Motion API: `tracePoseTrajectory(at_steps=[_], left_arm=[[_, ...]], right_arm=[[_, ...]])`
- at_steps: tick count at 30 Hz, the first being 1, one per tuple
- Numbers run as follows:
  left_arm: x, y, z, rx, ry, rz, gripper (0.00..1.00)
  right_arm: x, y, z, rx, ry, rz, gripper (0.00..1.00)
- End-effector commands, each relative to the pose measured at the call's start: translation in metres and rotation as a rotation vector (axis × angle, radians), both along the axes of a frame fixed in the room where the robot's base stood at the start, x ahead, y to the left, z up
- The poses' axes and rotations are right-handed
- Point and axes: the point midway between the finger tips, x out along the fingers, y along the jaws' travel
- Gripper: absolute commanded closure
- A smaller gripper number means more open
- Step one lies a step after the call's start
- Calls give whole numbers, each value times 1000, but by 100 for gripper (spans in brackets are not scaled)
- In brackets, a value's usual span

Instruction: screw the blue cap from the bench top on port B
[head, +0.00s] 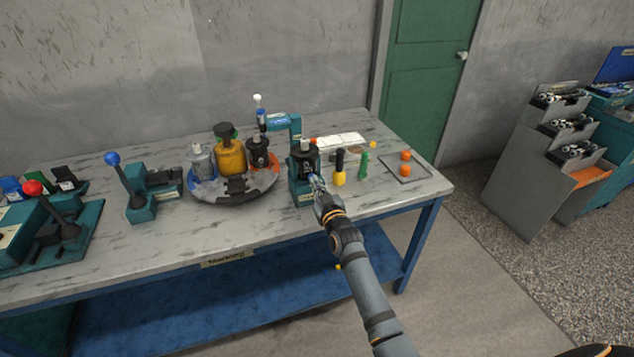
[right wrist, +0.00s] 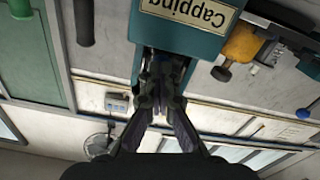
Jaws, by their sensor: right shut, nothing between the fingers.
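In the right wrist view the stand (right wrist: 203,42) carries an upside-down "Capping" label. My right gripper (head: 316,182) is at the stand's front right side, its fingers shut and empty. In the right wrist view its fingertips (right wrist: 160,68) are close against the dark recess below the label. I cannot make out the blue cap or port B; the gripper covers that area. A small bluish patch shows at the fingertips, but I cannot tell what it is. My left gripper is not in view.
The bench front (head: 160,250) is clear.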

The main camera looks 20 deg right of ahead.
Motion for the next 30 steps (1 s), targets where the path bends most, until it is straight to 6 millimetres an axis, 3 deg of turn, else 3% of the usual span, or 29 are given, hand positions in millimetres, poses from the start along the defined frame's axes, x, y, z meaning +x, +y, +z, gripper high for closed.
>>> tracePoseTrajectory(at_steps=[7, 16, 24, 30], left_arm=[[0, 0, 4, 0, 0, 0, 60], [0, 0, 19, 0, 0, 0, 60], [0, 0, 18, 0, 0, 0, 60], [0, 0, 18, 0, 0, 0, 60]], right_arm=[[2, 0, 6, 34, -6, 0, 100], [2, 0, 5, 376, 1, 2, 100], [3, 0, 4, 399, 0, 3, 99], [3, 0, 4, 398, 0, 3, 72]])
